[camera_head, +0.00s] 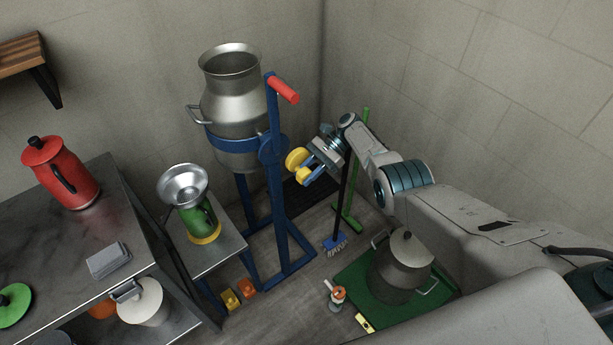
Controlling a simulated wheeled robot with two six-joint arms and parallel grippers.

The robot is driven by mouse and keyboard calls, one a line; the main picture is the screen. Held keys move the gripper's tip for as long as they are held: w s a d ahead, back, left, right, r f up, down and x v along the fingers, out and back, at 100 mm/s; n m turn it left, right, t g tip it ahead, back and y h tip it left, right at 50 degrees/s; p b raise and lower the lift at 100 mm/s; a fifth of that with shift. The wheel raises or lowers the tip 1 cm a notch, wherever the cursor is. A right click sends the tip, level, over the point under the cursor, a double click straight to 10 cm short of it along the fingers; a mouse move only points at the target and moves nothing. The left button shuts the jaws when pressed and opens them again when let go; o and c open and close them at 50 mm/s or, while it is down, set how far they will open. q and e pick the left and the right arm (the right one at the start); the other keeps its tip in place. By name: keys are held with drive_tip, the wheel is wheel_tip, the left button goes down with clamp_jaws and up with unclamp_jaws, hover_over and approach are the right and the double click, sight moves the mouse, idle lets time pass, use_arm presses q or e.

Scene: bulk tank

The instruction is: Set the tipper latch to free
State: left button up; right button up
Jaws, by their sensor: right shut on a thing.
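The tipper is a blue frame (277,222) with a large steel milk can (236,97) upright in its blue band. A lever with a red handle (284,91) rises at the can's right side. The yellow latch (296,158) is at the frame's right side, just right of the blue pivot. My right gripper (309,171) reaches in from the right and is shut on the yellow latch; its fingers hide part of it. I cannot make out the latch's setting. My left gripper is not in view.
A low stand (222,252) with a steel bowl on a green body (183,186) is left of the tipper. A steel bench (60,243) carries a red kettle (60,172). Brushes (352,223) lean in the corner. A lidded pot (399,268) sits on a green mat (349,281).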

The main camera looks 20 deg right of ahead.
drive_tip(key=shift+r, duration=0.1)
drive_tip(key=o, duration=1)
drive_tip(key=shift+d, duration=0.1)
drive_tip(key=shift+c, duration=0.2)
drive_tip(key=b+v, duration=0.5)
drive_tip(key=v, duration=0.5)
drive_tip(key=shift+w+d, duration=0.2)
drive_tip(key=shift+d, duration=0.15)
drive_tip(key=shift+r, duration=0.1)
